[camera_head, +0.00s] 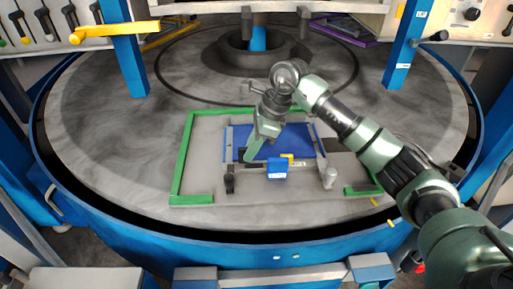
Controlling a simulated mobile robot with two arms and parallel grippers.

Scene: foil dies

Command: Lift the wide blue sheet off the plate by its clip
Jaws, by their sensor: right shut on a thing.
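The wide blue sheet (300,143) lies on the grey plate (205,150) inside a green frame, in the middle of the head view. A dark bar with small yellow and grey parts runs along the sheet's near edge. My right gripper (254,152) comes down over the sheet's left part. It is shut on a small dark piece at that edge, which looks like the clip; the fingers hide most of it. The sheet looks about flat, and I cannot tell whether it is clear of the plate. My left gripper is not in view.
A blue block (278,169) stands at the sheet's near edge. A black post (229,181) stands at the left and a grey cylinder (329,178) at the right. Blue columns flank the round grey table (110,130). The table's left side is clear.

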